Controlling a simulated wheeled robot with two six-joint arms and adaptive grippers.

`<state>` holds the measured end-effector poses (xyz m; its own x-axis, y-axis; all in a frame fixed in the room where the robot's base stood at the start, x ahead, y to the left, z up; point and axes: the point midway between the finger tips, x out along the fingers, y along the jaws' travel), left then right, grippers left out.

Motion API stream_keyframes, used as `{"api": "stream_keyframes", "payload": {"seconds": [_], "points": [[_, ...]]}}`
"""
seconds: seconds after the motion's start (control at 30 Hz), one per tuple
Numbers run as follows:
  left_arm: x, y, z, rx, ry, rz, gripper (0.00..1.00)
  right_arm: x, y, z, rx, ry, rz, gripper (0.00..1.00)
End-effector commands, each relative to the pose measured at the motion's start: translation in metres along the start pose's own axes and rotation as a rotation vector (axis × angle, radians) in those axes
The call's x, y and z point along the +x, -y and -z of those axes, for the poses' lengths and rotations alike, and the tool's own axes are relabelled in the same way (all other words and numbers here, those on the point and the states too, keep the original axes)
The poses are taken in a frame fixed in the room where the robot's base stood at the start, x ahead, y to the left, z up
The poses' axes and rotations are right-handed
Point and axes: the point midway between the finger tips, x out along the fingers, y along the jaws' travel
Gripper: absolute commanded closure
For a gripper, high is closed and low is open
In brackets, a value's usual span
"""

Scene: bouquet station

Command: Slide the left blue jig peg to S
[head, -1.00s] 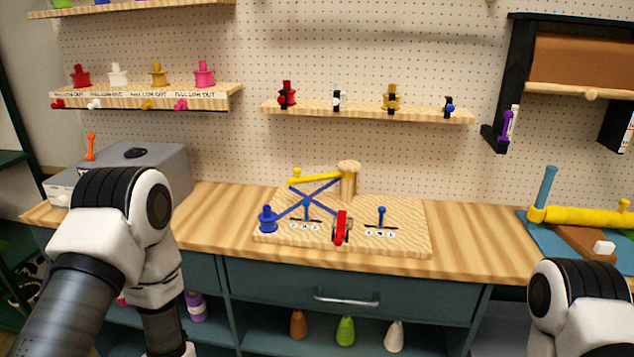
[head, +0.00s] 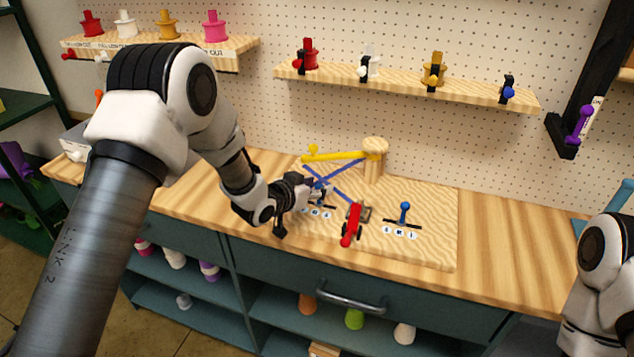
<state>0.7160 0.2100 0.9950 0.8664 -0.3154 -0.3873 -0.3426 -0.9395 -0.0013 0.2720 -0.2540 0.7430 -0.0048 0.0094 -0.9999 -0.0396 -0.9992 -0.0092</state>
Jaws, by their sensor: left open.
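The wooden jig board (head: 432,245) lies on the bench with two slots and small white letter labels, too small to read surely. The left blue peg's slot is at my left gripper (head: 305,205); the gripper covers most of the peg, so its place along the slot cannot be told. The left labels (head: 316,214) show just under the gripper. My left gripper is open, low over the board's left part; contact with the peg cannot be told. The right blue peg (head: 404,212) stands upright in its slot. My right gripper is out of view.
A red clamp lever (head: 352,224) stands between the slots. Behind are crossed blue bars (head: 343,192), a yellow arm (head: 333,156) and a wooden post (head: 374,160). A shelf (head: 400,87) hangs above. The bench (head: 500,235) is clear to the right of the board.

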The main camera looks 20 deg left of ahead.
Motion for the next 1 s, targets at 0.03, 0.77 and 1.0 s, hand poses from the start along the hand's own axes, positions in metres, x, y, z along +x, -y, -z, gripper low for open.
{"api": "stream_keyframes", "payload": {"seconds": [0.03, 0.77, 1.0], "points": [[0.002, 0.0, 0.0, 0.0, 0.001, 0.0, 0.52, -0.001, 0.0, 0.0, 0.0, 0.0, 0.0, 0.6], [0.011, -0.026, 0.002, 0.003, 0.0, -0.001, 1.0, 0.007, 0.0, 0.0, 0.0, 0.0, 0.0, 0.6], [0.013, -0.033, 0.004, 0.0, -0.001, -0.001, 1.0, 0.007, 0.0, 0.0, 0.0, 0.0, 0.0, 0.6]]}}
